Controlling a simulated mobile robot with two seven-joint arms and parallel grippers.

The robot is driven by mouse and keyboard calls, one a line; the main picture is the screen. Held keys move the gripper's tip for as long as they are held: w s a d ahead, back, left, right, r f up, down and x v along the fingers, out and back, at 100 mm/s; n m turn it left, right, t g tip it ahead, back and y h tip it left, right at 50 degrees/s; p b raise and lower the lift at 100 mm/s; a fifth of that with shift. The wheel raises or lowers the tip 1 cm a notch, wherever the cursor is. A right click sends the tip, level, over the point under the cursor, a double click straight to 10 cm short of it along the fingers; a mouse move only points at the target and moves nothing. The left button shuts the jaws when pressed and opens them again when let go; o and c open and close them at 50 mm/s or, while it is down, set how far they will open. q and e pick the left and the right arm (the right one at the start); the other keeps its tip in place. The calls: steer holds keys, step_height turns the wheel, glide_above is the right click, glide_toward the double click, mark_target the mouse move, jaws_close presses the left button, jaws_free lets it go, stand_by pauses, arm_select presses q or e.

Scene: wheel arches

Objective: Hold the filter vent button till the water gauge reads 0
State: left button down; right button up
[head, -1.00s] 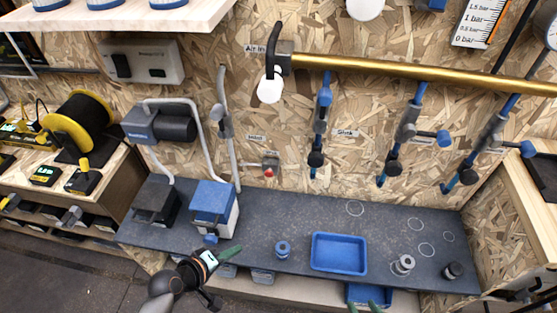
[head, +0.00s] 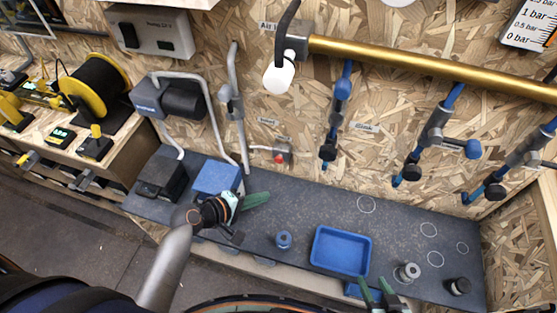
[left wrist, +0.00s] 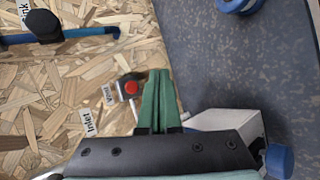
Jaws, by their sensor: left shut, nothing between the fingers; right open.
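A small red button (head: 279,157) sits on a grey mount low on the chipboard wall, above the bench. It also shows in the left wrist view (left wrist: 131,87), beside a small white label. My left gripper (head: 257,199) has its green fingers closed together with nothing between them. It is over the bench, below the button in the head view and apart from it; in the wrist view its fingertips (left wrist: 157,77) appear just right of the button. My right gripper (head: 377,288) is open near the blue tray. A white scale marked in bar (head: 532,24) is partly cut off; its reading is not visible.
A box with a blue top (head: 217,177) stands left of my left fingers. A blue ring (head: 284,240), a blue tray (head: 341,250) and a grey spool (head: 407,272) are on the dark bench. Blue-handled pipes (head: 332,125) hang on the wall right of the button.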

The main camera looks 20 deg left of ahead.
mark_target(279, 160)
arm_select(q)
steer(key=w+b, duration=0.2)
steer(key=w, duration=0.6)
steer(key=shift+w+d+b, duration=0.15)
steer(key=shift+w+b, duration=0.2)
steer(key=shift+w, duration=0.1)
stand_by(1.7)
steer(key=shift+w, duration=0.35)
steer(key=shift+w, duration=0.55)
stand_by(4.1)
